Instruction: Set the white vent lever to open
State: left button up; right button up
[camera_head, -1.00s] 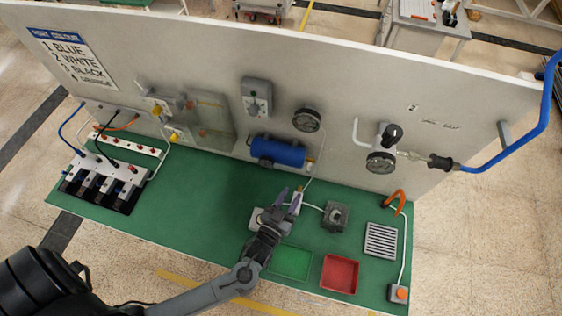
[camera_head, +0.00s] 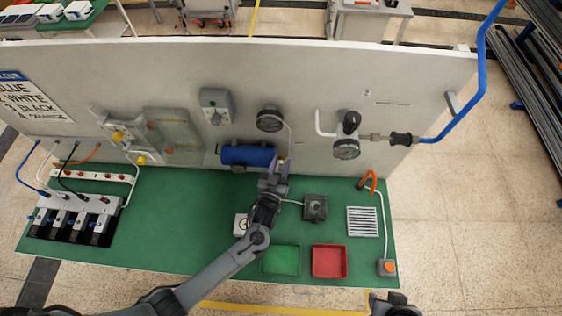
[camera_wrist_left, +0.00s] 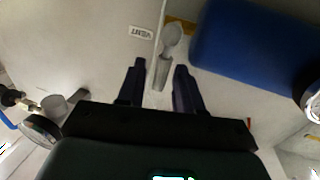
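The white vent lever (camera_wrist_left: 166,52) shows in the left wrist view below the blue tank's end, next to a VENT label (camera_wrist_left: 142,32). Its pivot end is rounded and its handle reaches down between my fingers. My left gripper (camera_wrist_left: 159,84) is open, with one dark finger on each side of the handle; I cannot tell whether either touches it. In the head view my left gripper (camera_head: 274,167) is at the right end of the blue tank (camera_head: 247,155), in front of the panel, and hides most of the lever. My right gripper's fingers are not seen.
Gauges (camera_head: 270,120) and a regulator (camera_head: 348,135) are on the white panel (camera_head: 290,75). A grey box (camera_head: 315,207), green tray (camera_head: 281,260), red tray (camera_head: 329,261) and grey grille (camera_head: 362,221) are on the green bench. The bench's left middle (camera_head: 180,220) is clear.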

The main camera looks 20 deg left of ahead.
pick_arm(q)
jog(key=shift+w, duration=0.35)
grip_shut()
